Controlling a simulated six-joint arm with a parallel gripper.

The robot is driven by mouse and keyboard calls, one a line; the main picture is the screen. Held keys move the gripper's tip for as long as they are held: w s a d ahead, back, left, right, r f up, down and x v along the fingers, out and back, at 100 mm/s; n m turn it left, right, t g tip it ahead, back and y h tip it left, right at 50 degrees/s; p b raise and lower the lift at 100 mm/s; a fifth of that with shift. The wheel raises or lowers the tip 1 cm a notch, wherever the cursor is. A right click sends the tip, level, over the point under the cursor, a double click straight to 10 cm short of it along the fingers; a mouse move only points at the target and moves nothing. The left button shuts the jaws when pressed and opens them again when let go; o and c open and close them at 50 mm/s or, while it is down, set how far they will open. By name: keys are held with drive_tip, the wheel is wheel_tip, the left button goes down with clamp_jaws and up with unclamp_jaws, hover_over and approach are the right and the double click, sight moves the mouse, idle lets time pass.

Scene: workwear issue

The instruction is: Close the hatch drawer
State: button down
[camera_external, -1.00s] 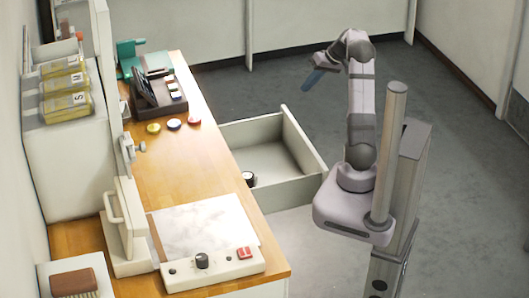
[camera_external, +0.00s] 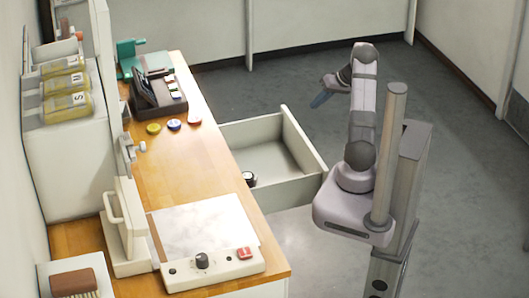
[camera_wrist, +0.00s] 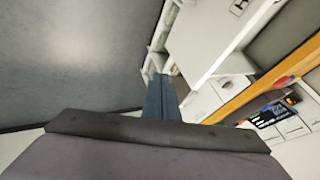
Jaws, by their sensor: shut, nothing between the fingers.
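The hatch drawer (camera_external: 310,150) is a white, open-topped drawer pulled far out from the front of the wooden-topped counter. A small dark round knob or object (camera_external: 249,178) shows at its near left corner, by the counter edge. My gripper (camera_external: 318,101) is shut and empty, out in the air beyond the drawer, apart from it and pointing down and left in the external view. In the wrist view my blue-grey fingers (camera_wrist: 161,98) are together.
The wooden counter (camera_external: 190,150) carries a dark tray holding a device (camera_external: 155,95), several coloured discs (camera_external: 174,124), a pale mat (camera_external: 205,225) and a control panel (camera_external: 215,268). Grey floor (camera_external: 265,85) behind the drawer is clear.

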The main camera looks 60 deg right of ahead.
sight(223, 130)
drive_tip(key=w+a+f+p, duration=0.3)
drive_tip(key=w+f+p, duration=0.1)
drive_tip(key=w+f, duration=0.3)
drive_tip(key=shift+w+a, duration=0.25)
drive_tip(key=shift+w, duration=0.3)
drive_tip(key=w+a+b, duration=0.7)
drive_tip(key=w+a, duration=1.2)
drive_tip(key=shift+w+a+b, duration=0.4)
drive_tip(key=shift+w+a, duration=0.45)
drive_tip(key=shift+w, duration=0.05)
drive_tip(key=shift+w+a+r, duration=0.1)
drive_tip(key=shift+a, duration=0.1)
